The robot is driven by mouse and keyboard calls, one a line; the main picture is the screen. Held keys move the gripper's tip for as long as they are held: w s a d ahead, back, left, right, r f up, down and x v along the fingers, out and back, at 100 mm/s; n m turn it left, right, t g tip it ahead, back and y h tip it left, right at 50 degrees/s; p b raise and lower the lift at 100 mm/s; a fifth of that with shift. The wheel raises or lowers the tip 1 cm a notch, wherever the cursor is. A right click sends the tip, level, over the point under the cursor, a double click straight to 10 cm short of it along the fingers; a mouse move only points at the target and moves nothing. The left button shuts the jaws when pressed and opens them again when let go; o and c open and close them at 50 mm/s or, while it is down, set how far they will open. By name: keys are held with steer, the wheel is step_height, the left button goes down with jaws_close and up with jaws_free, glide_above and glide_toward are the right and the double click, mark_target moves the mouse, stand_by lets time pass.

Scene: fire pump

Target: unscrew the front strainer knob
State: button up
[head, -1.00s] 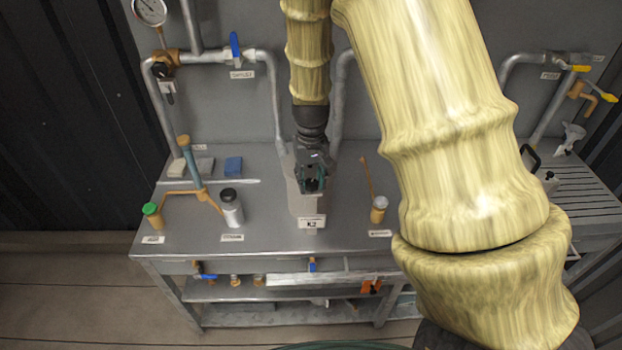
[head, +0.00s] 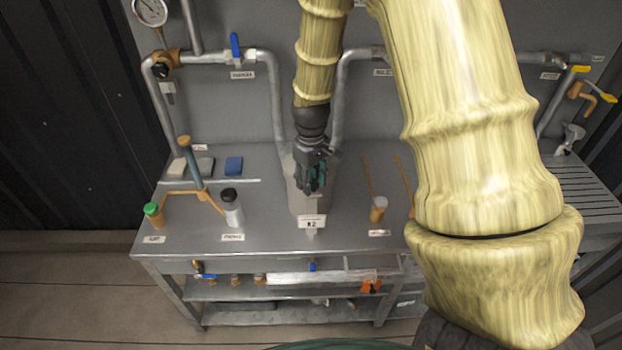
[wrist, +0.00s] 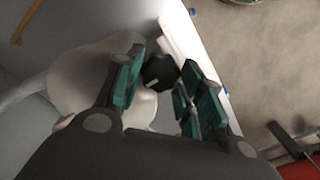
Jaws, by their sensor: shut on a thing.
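The front strainer knob (wrist: 158,72) is a dark, faceted knob with a pale mark, seen between my fingers in the wrist view. It sits at the front of a pale grey rounded housing (wrist: 85,80). In the head view the grey housing (head: 297,198) stands on the bench behind the K2 label (head: 312,222). My gripper (head: 313,182) is at its front and hides the knob there. In the wrist view my gripper (wrist: 163,88), with green finger pads, is shut on the knob, one finger each side.
A brush in an orange holder (head: 378,208) stands at right. Pipes run behind the housing. My upper arm covers the right side.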

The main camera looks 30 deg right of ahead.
mark_target(311, 182)
steer(key=o, duration=1)
step_height(311, 182, up, 12)
steer(key=shift+r, duration=0.1)
stand_by(0.7)
